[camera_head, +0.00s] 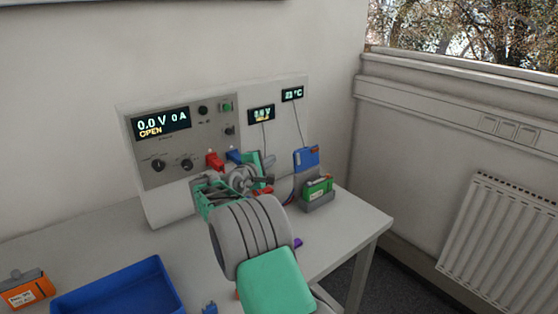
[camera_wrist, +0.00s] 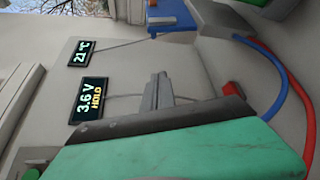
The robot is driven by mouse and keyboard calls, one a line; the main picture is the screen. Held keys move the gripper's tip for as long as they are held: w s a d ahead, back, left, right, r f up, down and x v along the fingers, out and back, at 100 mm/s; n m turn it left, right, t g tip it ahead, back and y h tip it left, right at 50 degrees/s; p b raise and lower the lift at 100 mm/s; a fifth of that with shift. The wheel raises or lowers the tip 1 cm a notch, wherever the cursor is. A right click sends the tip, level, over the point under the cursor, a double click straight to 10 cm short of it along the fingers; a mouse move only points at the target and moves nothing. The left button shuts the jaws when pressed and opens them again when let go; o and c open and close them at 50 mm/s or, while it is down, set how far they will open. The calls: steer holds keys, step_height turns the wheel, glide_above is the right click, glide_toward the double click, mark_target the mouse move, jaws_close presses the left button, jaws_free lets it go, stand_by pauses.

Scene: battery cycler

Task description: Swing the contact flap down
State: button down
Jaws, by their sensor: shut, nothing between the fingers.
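The contact flap (camera_head: 306,157) appears as a blue plate standing raised at the back of a grey cell holder (camera_head: 320,203). A green battery (camera_head: 319,187) sits in the holder below it. Blue at the top of the wrist view (camera_wrist: 172,20) appears to be the same flap, cut off by the frame edge. My gripper (camera_head: 270,181) is left of the flap and apart from it, partly hidden by my own wrist. In the wrist view its grey fingertips (camera_wrist: 158,88) are together, with nothing between them.
The cycler (camera_head: 150,180) stands behind my arm and reads 0.0 V, 0 A, OPEN. A red plug (camera_head: 214,160) is on its front. Red (camera_wrist: 262,55) and blue cables run near the holder. A blue tray (camera_head: 115,285) and orange box (camera_head: 28,292) lie front left.

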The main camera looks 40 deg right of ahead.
mark_target(305, 158)
steer(key=p+x, duration=0.2)
steer(key=x, duration=0.7)
steer(key=s, duration=0.1)
steer(key=s+r, duration=0.1)
steer(key=s, duration=0.1)
steer(key=shift+s+d+r, duration=0.2)
steer(key=shift+s+d, duration=0.15)
steer(key=shift+s, duration=0.05)
steer(key=shift+s+d+f, duration=0.1)
